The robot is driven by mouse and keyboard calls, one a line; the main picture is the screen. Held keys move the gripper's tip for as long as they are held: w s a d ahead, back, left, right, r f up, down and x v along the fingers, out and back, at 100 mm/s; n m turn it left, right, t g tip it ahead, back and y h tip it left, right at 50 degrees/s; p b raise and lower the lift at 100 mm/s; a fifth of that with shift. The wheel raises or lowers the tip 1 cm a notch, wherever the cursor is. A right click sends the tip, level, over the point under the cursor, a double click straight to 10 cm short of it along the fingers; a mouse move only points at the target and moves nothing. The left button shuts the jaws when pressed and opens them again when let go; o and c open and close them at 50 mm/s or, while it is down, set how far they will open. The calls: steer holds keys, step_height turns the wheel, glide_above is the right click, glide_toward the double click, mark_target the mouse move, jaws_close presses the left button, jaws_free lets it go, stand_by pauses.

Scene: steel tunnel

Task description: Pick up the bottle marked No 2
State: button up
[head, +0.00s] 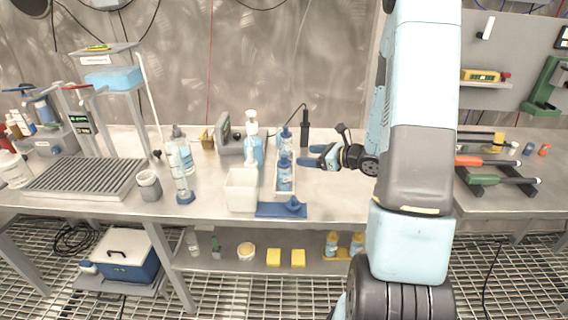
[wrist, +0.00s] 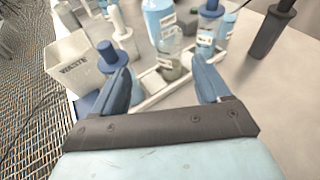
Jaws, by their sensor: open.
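Small blue-capped bottles stand in a white tray (wrist: 152,98) on the bench. In the head view, a front bottle (head: 285,178) and a rear bottle (head: 286,143) show in the tray. In the wrist view, a clear labelled bottle (wrist: 170,52) is beyond and between the fingertips, and another blue-capped bottle (wrist: 207,32) stands behind it to the right. Their labels are too small to read, so I cannot tell which is No 2. My gripper (head: 309,156) is open and empty, just right of the tray; its two blue fingers (wrist: 164,78) also show in the wrist view.
A white waste bin (wrist: 72,70) stands left of the tray, and a white pump bottle (head: 252,125) is behind the bin. A black upright tool (wrist: 270,30) stands to the right. A blue mat (head: 270,210) lies at the front edge.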

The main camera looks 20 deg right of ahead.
mark_target(281, 154)
steer(key=shift+m+t+h, duration=0.3)
steer(key=shift+m, duration=0.3)
steer(key=x, duration=0.2)
steer(key=f+x, duration=0.1)
steer(key=x, duration=0.2)
steer(key=d+x, duration=0.1)
steer(key=x, duration=0.2)
steer(key=shift+w+f, duration=0.25)
steer(key=shift+w, duration=0.05)
steer(key=shift+x, duration=2.8)
steer(key=shift+s+a+r, duration=0.1)
steer(key=c, duration=1.1)
steer(key=shift+o, duration=0.2)
